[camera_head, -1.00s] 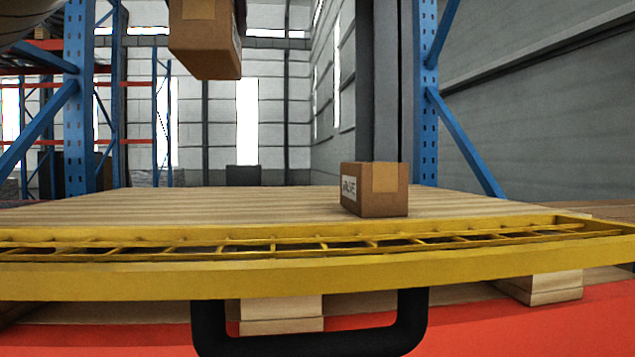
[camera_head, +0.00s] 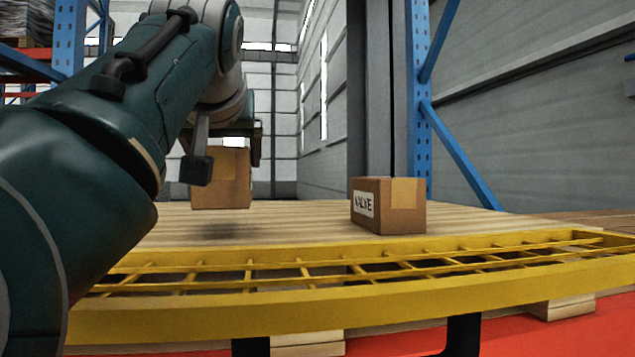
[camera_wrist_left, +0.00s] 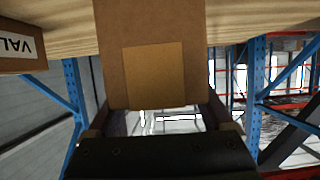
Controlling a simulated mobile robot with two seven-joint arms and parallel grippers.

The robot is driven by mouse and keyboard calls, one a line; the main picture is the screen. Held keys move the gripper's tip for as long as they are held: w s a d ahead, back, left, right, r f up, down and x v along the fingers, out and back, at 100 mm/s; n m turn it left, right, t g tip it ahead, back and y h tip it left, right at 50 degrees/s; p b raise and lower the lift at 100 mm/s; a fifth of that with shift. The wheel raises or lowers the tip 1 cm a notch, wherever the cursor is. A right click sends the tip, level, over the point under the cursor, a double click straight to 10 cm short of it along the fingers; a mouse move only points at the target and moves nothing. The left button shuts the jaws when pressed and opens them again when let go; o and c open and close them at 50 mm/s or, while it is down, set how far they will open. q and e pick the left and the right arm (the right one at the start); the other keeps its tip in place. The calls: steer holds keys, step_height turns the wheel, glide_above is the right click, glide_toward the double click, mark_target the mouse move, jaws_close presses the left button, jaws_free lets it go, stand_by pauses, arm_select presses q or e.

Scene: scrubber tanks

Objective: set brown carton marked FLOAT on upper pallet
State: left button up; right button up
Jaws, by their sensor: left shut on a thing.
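A brown carton (camera_head: 222,188) with a tan tape patch hangs from my left gripper (camera_head: 230,158), whose fingers are shut on its sides. No FLOAT marking shows on the faces I can see. The held carton also fills the top middle of the left wrist view (camera_wrist_left: 118,55), between the fingers (camera_wrist_left: 157,118). It is upright above the slatted wooden upper pallet (camera_head: 300,225), with a shadow on the boards below it and a gap between. My right gripper is not in view.
A second brown carton labelled VALVE (camera_head: 390,207) stands on the pallet to the right of the held one. A yellow grated rail (camera_head: 400,290) runs along the pallet's front. A blue rack post (camera_head: 418,110) stands at the right. Boards between the cartons are clear.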

mark_target(226, 181)
arm_select(q)
step_height(226, 181, down, 4)
steer(key=shift+r, duration=0.15)
steer(key=o, duration=1.5)
steer(key=shift+c, duration=0.2)
